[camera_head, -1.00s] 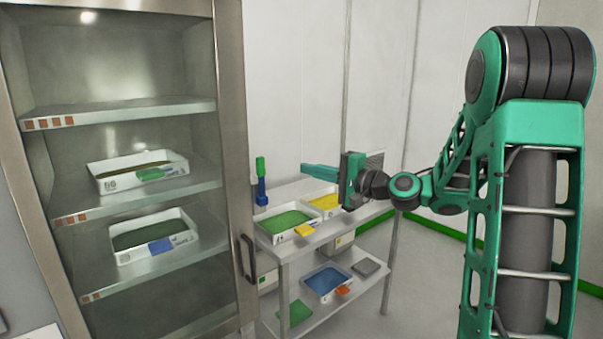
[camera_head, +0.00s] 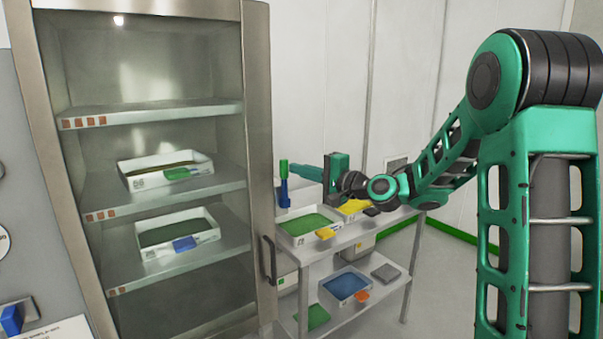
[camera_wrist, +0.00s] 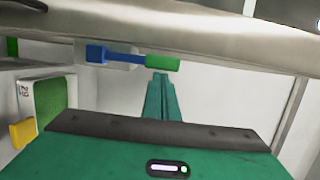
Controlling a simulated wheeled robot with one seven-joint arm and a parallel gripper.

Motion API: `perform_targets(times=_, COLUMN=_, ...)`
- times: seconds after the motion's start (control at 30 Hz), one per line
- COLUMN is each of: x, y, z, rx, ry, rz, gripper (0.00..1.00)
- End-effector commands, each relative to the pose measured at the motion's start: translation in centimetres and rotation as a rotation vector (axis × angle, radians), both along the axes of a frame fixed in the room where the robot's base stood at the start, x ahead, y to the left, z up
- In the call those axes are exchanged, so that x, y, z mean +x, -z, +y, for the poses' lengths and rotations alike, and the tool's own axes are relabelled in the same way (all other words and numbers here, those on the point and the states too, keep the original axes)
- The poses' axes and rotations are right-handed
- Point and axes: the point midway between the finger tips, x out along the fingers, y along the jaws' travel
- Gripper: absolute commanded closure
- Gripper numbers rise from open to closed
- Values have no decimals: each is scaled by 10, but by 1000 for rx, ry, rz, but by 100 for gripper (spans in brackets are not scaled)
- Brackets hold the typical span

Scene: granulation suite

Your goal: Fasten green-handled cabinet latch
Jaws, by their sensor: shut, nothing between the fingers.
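The cabinet latch has a green handle (camera_head: 283,167) on top of a blue part (camera_head: 284,192). It stands upright at the right edge of the steel cabinet (camera_head: 258,120). In the wrist view the green end (camera_wrist: 162,63) and the blue end (camera_wrist: 97,54) lie across the picture, just beyond my fingertips. My gripper (camera_head: 296,171) is shut and empty, its fingers pointing left at the green handle. The tips look very close to the handle; I cannot tell whether they touch it.
A dark door handle (camera_head: 268,260) sticks out below the latch. A steel cart (camera_head: 340,245) with trays stands right of the cabinet, under my gripper. Cabinet shelves hold two white trays (camera_head: 167,168) (camera_head: 178,232). A green floor strip (camera_head: 440,234) runs behind.

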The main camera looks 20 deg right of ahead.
Motion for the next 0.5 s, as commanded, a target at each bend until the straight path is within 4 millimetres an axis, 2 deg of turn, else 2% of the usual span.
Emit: perform_targets(times=0.5, x=-1, y=-3, z=7, rx=-62, ry=-1, rz=-21, gripper=100)
